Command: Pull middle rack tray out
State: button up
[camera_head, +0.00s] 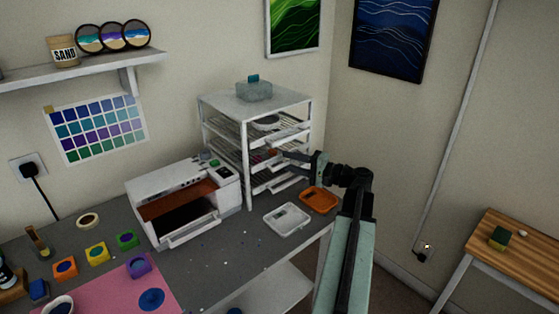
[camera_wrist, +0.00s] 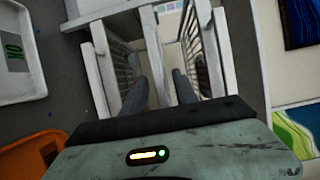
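The white rack (camera_head: 250,165) stands at the back right of the grey workbench, with several wire-shelf tray levels. Its middle tray (camera_head: 291,163) is partly covered by my gripper in the head view. My gripper (camera_head: 279,154) is at the rack's front at about middle height. In the wrist view my two dark fingers (camera_wrist: 168,70) are apart, with an open gap and nothing clearly held between them. White tray fronts (camera_wrist: 152,55) and wire sides lie just beyond the fingertips. I cannot tell whether a finger touches a tray.
A white shallow tray (camera_head: 287,219) and an orange one (camera_head: 319,200) lie on the bench below the rack. A white printer-like machine (camera_head: 185,203) stands left of the rack. A clear box (camera_head: 254,91) sits on top of the rack. A wooden table (camera_head: 520,255) stands right.

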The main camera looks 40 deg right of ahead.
jog(key=shift+x, duration=1.6)
grip_shut()
